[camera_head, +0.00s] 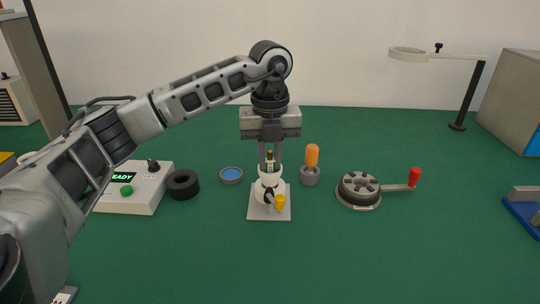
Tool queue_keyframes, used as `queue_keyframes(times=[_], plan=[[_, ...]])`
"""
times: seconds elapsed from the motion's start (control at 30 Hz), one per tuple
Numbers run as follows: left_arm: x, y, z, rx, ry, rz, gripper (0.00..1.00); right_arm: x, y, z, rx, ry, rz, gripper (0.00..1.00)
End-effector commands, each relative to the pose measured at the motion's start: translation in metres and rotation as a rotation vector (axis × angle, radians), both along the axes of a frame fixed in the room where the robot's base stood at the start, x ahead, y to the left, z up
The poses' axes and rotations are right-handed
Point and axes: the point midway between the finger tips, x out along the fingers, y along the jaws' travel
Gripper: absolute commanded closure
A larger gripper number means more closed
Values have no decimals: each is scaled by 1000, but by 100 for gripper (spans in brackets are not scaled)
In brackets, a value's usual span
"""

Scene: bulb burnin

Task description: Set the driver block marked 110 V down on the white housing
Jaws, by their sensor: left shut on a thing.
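The white housing (268,189) stands upright on a pale square plate (255,212) near the middle of the green table, with a yellow-ended part (280,202) at its front. My left gripper (269,165) points straight down over the housing's top. It is shut on a small dark block with a pale label (269,155), which I take as the driver block; the marking is too small to read. The block is at the housing's mouth; I cannot tell whether it touches. My right gripper is not in view.
Left are a control box (140,190) reading READY, a black ring (183,184) and a blue-centred dish (231,175). An orange-handled tool (312,158) stands close right of my gripper. Further right are a round crank device (359,189) and a ring lamp (408,54).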

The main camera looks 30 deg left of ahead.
Motion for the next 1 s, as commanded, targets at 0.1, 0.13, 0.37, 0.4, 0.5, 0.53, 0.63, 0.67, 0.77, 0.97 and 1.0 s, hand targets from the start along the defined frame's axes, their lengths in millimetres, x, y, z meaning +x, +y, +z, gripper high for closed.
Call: queue_keyframes(times=[0.1,0.13,0.37,0.4,0.5,0.53,0.63,0.67,0.77,0.97,1.0], plan=[[1,0,1,0,-2,1,100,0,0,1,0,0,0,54],[1,0,1,0,-3,1,100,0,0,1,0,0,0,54],[1,0,0,0,-2,2,100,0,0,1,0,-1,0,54],[1,0,0,0,-2,2,100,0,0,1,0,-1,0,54],[1,0,-1,0,-2,2,100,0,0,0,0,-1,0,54],[1,0,-2,0,-2,2,100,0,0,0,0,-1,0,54],[1,1,-3,0,-2,2,100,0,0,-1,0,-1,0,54],[1,1,-4,0,-2,2,100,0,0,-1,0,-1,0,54],[1,0,-5,1,-1,2,100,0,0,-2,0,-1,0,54],[0,0,-6,1,0,1,100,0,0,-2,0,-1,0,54],[0,1,-6,1,1,1,100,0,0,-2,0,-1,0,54]])
